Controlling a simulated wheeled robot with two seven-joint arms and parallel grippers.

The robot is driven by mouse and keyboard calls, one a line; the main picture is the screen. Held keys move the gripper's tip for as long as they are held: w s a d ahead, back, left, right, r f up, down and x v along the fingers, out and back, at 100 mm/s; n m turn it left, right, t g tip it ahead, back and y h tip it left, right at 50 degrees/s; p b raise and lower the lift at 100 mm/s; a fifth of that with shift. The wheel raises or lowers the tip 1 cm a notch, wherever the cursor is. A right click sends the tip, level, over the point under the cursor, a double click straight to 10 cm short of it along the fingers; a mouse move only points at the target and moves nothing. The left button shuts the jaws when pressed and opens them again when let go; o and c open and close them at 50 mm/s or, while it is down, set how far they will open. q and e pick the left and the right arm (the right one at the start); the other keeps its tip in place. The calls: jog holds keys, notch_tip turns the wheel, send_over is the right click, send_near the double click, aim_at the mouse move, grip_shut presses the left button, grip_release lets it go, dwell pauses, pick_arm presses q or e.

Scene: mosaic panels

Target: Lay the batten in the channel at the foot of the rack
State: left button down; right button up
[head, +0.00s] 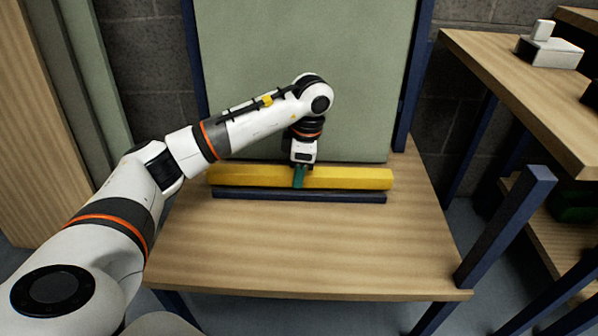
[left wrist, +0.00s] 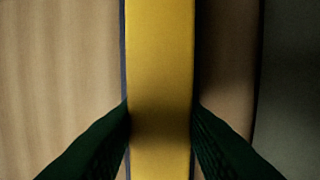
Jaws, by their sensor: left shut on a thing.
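The yellow batten (head: 350,178) lies lengthwise left to right near the back of the wooden table, in front of the rack's green-grey panel (head: 260,50). My left gripper (head: 299,178) points down and is shut on the batten near its middle. In the left wrist view the batten (left wrist: 160,60) runs between the two dark green fingers. The dark blue channel (head: 300,196) shows as a strip along the batten's front side. Dark edges of it show on both sides of the batten from above. I cannot tell whether the batten touches the channel floor. My right gripper is out of view.
The wooden table (head: 300,250) is bare in front of the channel. Blue posts (head: 414,75) flank the panel. A second wooden table (head: 510,75) at the right holds a white object (head: 549,50). Tall boards (head: 35,120) lean at the left.

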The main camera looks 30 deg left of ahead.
pick_arm(q)
jog(key=shift+f, duration=0.55)
jog(key=c, duration=1)
grip_release()
jog(key=shift+f, duration=0.1)
jog(key=shift+s, duration=0.1)
jog(key=shift+d, duration=0.1)
